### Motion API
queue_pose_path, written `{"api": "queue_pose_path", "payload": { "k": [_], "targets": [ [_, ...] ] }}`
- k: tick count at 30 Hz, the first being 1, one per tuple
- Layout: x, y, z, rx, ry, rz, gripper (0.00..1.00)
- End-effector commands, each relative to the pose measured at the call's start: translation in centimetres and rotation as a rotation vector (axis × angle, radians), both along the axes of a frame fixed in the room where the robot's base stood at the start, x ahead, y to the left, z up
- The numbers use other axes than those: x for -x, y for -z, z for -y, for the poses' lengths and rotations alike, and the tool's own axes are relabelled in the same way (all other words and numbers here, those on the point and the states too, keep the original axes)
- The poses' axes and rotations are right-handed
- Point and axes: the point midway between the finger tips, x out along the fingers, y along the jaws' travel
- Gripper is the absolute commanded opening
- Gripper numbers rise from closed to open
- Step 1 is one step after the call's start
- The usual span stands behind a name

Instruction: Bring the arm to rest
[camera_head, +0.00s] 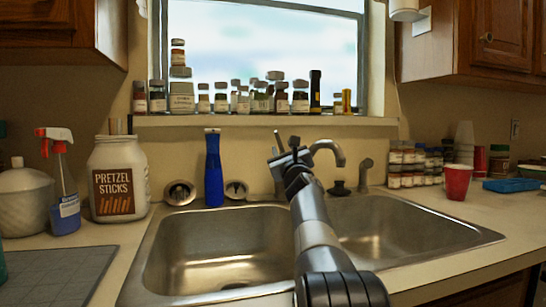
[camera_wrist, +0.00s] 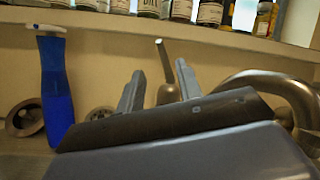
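My arm reaches up from the bottom of the head view over the sink divider. My gripper (camera_head: 287,150) is at its end, in front of the faucet (camera_head: 328,150). In the wrist view my gripper (camera_wrist: 159,72) shows two grey fingers standing apart, with nothing held. A thin metal lever (camera_wrist: 164,62) shows in the gap between them, seemingly behind the fingers; whether they touch it I cannot tell. The curved faucet spout (camera_wrist: 270,80) is right of the fingers in the wrist view.
A blue bottle (camera_head: 214,170) stands behind the double sink (camera_head: 185,245). A pretzel jar (camera_head: 119,180) and spray bottle (camera_head: 65,190) are on the left counter. A red cup (camera_head: 457,182) and several spice jars (camera_head: 407,165) are right. More jars line the windowsill (camera_head: 240,120).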

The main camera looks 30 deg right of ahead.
Motion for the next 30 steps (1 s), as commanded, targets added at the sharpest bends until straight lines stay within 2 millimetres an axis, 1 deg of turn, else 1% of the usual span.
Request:
{"api": "queue_pose_path", "payload": {
  "k": [7, 11, 18, 30],
  "targets": [
    [-0.1, 0.0, 0.0, 0.0, 0.0, 0.0, 0.34],
    [-0.6, -0.4, 0.2, 0.0, -0.001, 0.0, 0.34],
    [-3.2, -1.8, 1.1, -0.001, -0.001, 0.0, 0.34],
    [-7.3, -3.5, 2.5, 0.0, 0.001, -0.001, 0.34]
  ]
}}
